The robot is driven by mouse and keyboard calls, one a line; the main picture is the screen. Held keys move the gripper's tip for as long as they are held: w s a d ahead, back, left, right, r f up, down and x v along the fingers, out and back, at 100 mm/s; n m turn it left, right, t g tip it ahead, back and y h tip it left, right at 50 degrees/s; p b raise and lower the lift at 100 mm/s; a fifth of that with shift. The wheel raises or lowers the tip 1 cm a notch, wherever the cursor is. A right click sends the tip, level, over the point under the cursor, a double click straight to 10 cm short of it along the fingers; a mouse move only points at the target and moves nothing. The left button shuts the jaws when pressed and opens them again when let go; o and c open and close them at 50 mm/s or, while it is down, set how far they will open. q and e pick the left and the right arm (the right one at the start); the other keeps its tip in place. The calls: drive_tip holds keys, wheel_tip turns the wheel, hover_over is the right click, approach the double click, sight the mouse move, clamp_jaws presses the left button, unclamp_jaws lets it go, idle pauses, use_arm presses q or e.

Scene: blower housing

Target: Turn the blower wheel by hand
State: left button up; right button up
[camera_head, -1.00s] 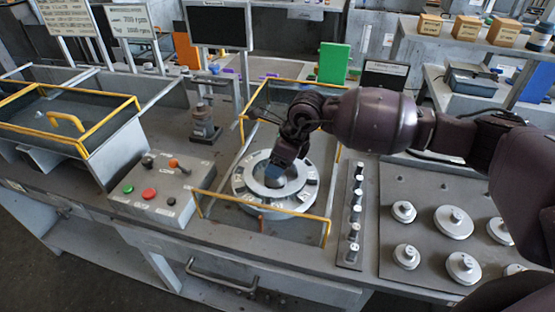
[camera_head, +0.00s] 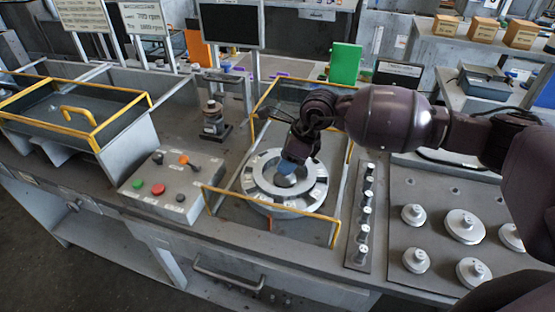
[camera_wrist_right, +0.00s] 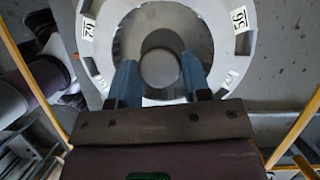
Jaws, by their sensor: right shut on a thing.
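The blower wheel (camera_head: 262,188) is a pale metal ring with dark slots around it, lying flat inside a yellow-railed bay in the head view. It also shows in the right wrist view (camera_wrist_right: 92,62) with number labels on its rim. A round grey hub (camera_wrist_right: 160,68) stands at its centre. My right gripper (camera_head: 285,172) reaches down into the middle of the wheel. In the right wrist view its blue fingers (camera_wrist_right: 160,85) stand on either side of the hub and are shut on it. My left gripper is not in view.
Yellow rails (camera_head: 270,209) border the bay. A control box (camera_head: 172,187) with green and red buttons stands to the left. A strip of knobs (camera_head: 365,220) and a plate with several round weights (camera_head: 463,226) lie to the right.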

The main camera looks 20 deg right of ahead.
drive_tip(key=shift+f+n+g+b, duration=0.25)
drive_tip(key=shift+n+g+b, duration=0.05)
drive_tip(key=shift+n+b, duration=0.4)
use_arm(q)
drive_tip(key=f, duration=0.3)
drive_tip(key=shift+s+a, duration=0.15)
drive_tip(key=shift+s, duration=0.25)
use_arm(e)
drive_tip(key=shift+r+n, duration=0.2)
drive_tip(key=shift+n, duration=0.3)
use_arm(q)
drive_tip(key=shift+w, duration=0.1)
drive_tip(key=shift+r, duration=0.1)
use_arm(e)
drive_tip(key=o, duration=1.3)
drive_tip(key=shift+r, duration=0.1)
drive_tip(key=shift+v, duration=5.35)
drive_tip(key=shift+w+d, duration=0.15)
drive_tip(key=shift+d, duration=0.05)
